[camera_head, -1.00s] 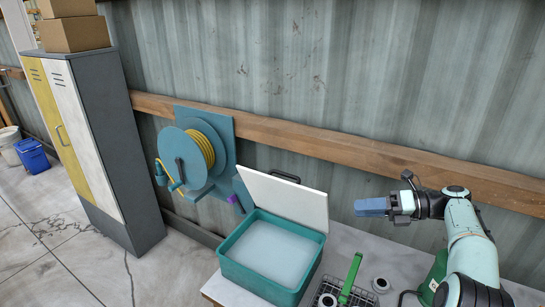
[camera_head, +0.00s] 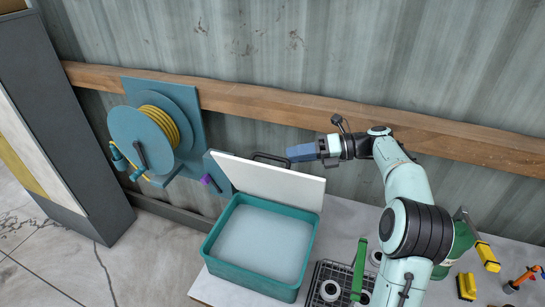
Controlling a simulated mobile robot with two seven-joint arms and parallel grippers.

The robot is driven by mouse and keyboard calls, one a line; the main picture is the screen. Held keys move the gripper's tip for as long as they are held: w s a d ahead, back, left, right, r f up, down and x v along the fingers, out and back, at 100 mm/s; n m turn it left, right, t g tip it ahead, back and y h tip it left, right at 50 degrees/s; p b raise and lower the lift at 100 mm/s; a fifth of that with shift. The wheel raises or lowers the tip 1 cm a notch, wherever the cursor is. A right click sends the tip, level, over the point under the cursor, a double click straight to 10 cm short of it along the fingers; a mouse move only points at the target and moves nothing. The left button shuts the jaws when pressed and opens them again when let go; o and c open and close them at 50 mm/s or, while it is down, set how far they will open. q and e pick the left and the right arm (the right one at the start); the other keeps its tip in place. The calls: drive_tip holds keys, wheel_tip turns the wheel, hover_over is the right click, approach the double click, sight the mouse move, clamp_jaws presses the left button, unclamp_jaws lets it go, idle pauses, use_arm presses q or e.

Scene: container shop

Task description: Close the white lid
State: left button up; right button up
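The white lid (camera_head: 268,183) stands raised at the back edge of a teal box (camera_head: 248,278), tilted up and open. A dark handle (camera_head: 270,157) sits on its top edge. The box holds something pale and flat. My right gripper (camera_head: 291,153) reaches in from the right, its blue fingers pointing left near the lid's top right edge. I cannot tell if it touches the lid. The fingers show edge-on as one block, so their gap is hidden. My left gripper is not in view.
The box is on a light worktop (camera_head: 330,245). A black wire basket (camera_head: 328,283) with a green handle (camera_head: 358,268) stands right of it. Yellow items (camera_head: 466,286) and an orange tool (camera_head: 523,278) lie at the right. A hose reel (camera_head: 150,138) hangs on the wall behind left.

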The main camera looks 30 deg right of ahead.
sight(273, 157)
drive_tip(key=x, duration=0.7)
drive_tip(key=shift+r, duration=0.1)
drive_tip(key=shift+w, duration=0.1)
clamp_jaws()
